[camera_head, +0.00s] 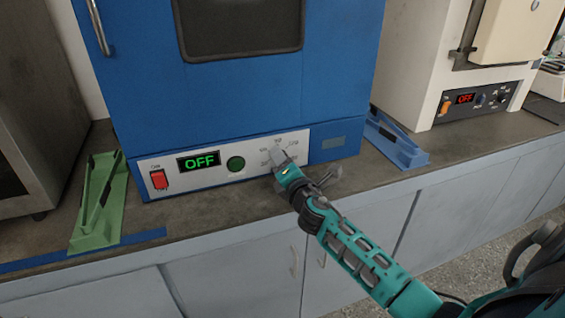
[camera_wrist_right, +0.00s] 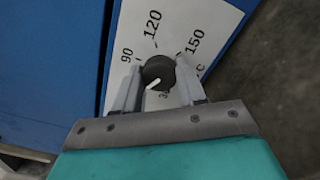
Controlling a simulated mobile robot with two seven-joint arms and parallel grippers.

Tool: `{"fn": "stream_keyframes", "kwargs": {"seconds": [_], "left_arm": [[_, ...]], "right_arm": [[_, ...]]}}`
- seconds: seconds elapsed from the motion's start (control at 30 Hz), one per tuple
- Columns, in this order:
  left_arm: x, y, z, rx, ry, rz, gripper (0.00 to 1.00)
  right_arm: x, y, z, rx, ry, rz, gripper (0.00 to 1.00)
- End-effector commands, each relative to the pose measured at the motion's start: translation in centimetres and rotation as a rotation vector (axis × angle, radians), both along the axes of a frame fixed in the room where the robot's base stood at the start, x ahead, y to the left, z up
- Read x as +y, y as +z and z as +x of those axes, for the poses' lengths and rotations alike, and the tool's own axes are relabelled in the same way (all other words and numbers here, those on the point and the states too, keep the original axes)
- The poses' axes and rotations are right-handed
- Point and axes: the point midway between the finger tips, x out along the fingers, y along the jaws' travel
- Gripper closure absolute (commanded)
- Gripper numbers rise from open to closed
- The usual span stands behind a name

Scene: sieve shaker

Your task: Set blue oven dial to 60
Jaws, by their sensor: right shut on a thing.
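The blue oven (camera_head: 230,90) has a white control panel with a green OFF display (camera_head: 199,161). My right gripper (camera_head: 282,160) is at the panel's right part and covers most of the dial there. In the right wrist view my right gripper (camera_wrist_right: 160,88) has its fingers on both sides of the round black dial (camera_wrist_right: 158,70), shut on it. The dial's white pointer line slants down and left. The marks 90, 120 and 150 show above the dial; a 30 is partly seen below it. The 60 mark cannot be read. My left gripper is out of view.
A red switch (camera_head: 159,179) and a green round button (camera_head: 235,163) sit left of the dial. A green holder (camera_head: 100,205) and a blue holder (camera_head: 398,143) stand on the worktop beside the oven. A white oven (camera_head: 420,70) with a red OFF display stands at right.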

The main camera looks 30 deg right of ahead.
Motion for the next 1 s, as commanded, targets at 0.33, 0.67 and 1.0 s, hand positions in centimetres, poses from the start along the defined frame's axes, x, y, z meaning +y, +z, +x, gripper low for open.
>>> {"fn": "stream_keyframes", "kwargs": {"seconds": [0.33,0.67,1.0], "left_arm": [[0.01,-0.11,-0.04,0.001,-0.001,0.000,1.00],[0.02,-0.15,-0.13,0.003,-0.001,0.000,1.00],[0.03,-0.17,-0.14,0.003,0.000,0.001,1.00]], "right_arm": [[0.01,-0.03,-0.02,-0.007,0.001,0.031,0.91],[0.01,-0.04,-0.01,-0.006,0.000,0.029,0.52],[0.00,-0.02,0.00,-0.007,0.000,0.029,0.34]]}}
